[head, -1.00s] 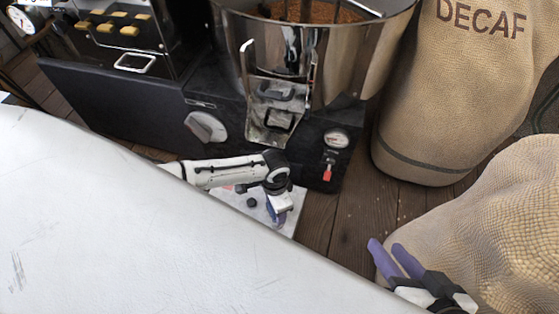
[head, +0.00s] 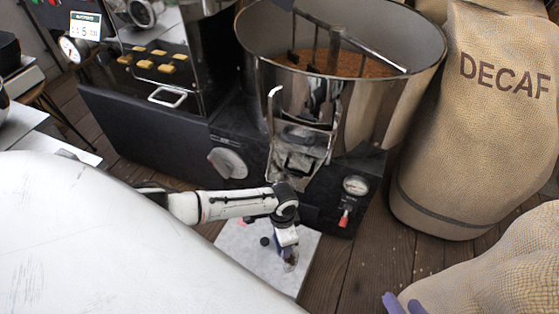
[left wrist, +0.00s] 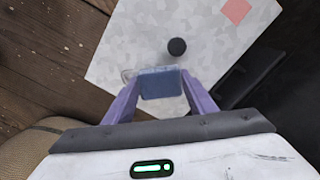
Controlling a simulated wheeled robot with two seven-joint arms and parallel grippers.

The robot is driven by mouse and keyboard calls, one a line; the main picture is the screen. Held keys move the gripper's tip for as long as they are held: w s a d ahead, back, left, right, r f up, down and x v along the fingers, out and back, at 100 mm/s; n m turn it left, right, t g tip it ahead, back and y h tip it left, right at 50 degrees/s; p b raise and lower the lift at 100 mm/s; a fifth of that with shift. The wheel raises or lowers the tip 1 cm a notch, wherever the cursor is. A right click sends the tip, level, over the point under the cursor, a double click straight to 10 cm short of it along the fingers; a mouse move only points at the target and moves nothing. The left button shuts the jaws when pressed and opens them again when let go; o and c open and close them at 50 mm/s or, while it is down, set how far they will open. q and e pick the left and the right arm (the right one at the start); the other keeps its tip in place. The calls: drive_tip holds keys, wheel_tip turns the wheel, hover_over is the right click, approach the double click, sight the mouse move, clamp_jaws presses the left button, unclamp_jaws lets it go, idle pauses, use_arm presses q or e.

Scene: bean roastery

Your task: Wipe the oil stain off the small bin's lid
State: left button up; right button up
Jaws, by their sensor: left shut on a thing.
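A pale mottled square lid (head: 302,243) with a round black knob (head: 265,241) lies low in front of the roaster; it also shows in the left wrist view (left wrist: 125,40), with a pinkish-red square near its upper right corner. My left gripper (head: 287,250) is over the lid beside the knob. In the left wrist view its purple fingers (left wrist: 160,88) are shut on a blue block (left wrist: 161,84), which looks like a sponge. A faint glossy patch (left wrist: 129,74) shows beside the block, perhaps the stain. My right gripper (head: 404,304) shows only its purple fingertips, apart and empty, at the bottom edge.
The dark roaster base (head: 150,130) with its steel drum (head: 400,95) stands just behind the lid. A DECAF sack (head: 480,130) stands at the right, another sack (head: 500,265) in front of it. Bare plank floor (head: 350,270) lies between lid and sacks.

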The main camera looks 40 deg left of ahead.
use_arm(q)
drive_tip(key=shift+w+d+r, duration=0.1)
drive_tip(key=shift+w+d, duration=0.15)
drive_tip(key=shift+d, duration=0.9)
drive_tip(key=shift+w+d+r, duration=0.1)
drive_tip(key=shift+w+d, duration=0.1)
drive_tip(key=shift+d, duration=0.9)
drive_tip(key=shift+w+d, duration=0.25)
drive_tip(key=shift+d, duration=0.9)
drive_tip(key=shift+w+a+r, duration=0.1)
drive_tip(key=shift+w+a, duration=0.05)
drive_tip(key=shift+w, duration=0.6)
drive_tip(key=shift+s+a+r+p, duration=0.1)
drive_tip(key=shift+s+a+p, duration=0.1)
drive_tip(key=shift+a, duration=0.3)
drive_tip(key=shift+s+a+r+p, duration=0.1)
drive_tip(key=shift+a+p, duration=0.1)
drive_tip(key=shift+a, duration=0.3)
drive_tip(key=shift+s+a+p, duration=0.25)
drive_tip(key=shift+a+p, duration=0.2)
drive_tip(key=shift+a, duration=0.9)
drive_tip(key=shift+s+a+p, duration=0.2)
drive_tip(key=shift+a+p, duration=0.25)
drive_tip(key=shift+a, duration=0.9)
drive_tip(key=shift+r, duration=0.1)
